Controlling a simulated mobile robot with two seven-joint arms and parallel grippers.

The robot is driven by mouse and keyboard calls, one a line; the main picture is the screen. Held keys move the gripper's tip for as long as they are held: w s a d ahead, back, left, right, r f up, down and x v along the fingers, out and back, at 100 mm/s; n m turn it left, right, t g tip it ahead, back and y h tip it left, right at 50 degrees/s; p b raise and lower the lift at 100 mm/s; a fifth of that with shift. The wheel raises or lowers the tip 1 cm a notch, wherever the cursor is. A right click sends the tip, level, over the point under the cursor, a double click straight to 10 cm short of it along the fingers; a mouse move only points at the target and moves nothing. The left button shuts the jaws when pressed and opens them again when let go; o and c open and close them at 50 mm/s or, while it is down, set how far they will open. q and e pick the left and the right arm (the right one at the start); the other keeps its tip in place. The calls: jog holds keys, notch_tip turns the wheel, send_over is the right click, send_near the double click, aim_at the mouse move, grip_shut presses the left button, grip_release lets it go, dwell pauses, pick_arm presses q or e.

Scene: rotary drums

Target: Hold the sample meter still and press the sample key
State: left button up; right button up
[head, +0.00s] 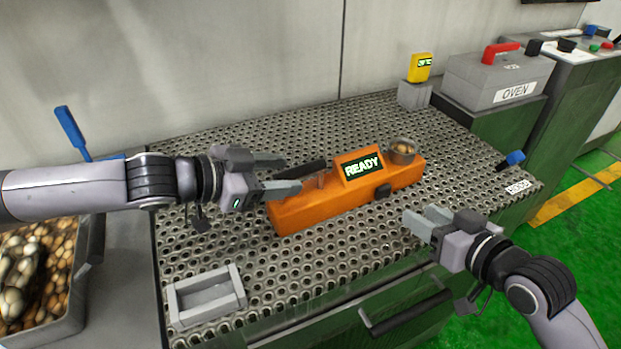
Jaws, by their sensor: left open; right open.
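The orange sample meter (310,211) lies on the perforated table, running from lower left to upper right. Its raised display (361,168) reads READY. A small cup with brown contents (401,151) sits at its right end.
A grey open frame (206,294) lies at the table's front left. A yellow display (420,66) stands on a grey block at the back. A grey oven box (497,76) is at the right. A bin of brown nuts or beans (62,262) is at far left. The table's middle front is clear.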

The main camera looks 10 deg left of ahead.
aim_at(301, 176)
pick_arm(q)
jog(key=shift+x, duration=2.4)
jog(key=shift+c, duration=0.3)
grip_shut()
jog(key=shift+f, duration=0.15)
pick_arm(e)
jog(key=shift+r, duration=0.1)
